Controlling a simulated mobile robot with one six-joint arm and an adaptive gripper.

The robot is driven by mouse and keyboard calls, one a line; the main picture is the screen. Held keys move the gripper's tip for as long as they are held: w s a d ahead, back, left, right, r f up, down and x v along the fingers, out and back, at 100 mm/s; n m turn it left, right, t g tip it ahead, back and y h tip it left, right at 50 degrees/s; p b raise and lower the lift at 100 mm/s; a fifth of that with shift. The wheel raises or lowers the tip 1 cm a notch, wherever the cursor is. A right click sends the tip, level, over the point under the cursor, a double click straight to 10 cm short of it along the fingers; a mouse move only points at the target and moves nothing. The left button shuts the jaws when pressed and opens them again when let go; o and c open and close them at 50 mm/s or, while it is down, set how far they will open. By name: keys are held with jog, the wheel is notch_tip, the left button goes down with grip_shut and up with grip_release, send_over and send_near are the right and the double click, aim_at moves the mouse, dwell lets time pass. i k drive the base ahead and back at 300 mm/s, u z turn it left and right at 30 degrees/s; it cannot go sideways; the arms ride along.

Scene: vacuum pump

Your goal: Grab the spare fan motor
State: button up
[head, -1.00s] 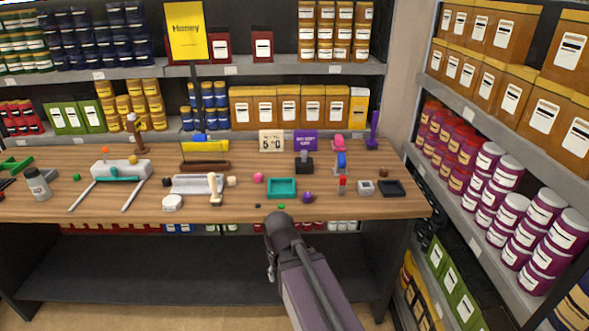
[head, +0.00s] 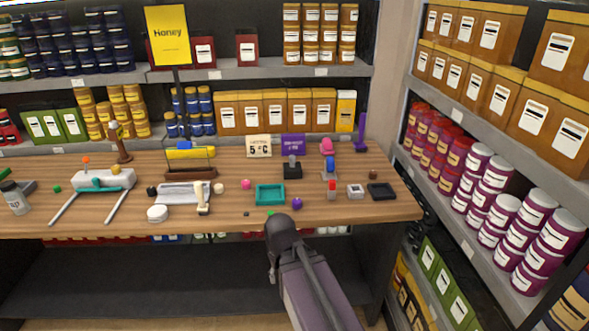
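Many small parts lie on the wooden workbench (head: 230,226). I cannot tell for sure which one is the spare fan motor. Candidates are a yellow cylinder (head: 200,153) with a blue part on top at the back middle, and a small black block-shaped device (head: 291,170) right of the middle. My arm reaches in from the bottom of the head view, in front of the bench's front edge. My gripper (head: 272,267) shows at most as a small dark piece beside the arm's rounded end; its fingers are hidden. Nothing is seen held.
A white block (head: 103,180) with two long rods lies at the left. A teal tray (head: 270,195), a purple ball (head: 297,203) and a black tray (head: 381,191) lie nearer the front. A stocked shelf (head: 468,120) stands close on the right. Bare wood runs along the front edge.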

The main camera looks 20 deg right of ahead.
aim_at(292, 171)
jog(key=i, duration=0.85)
jog(key=u, duration=0.05)
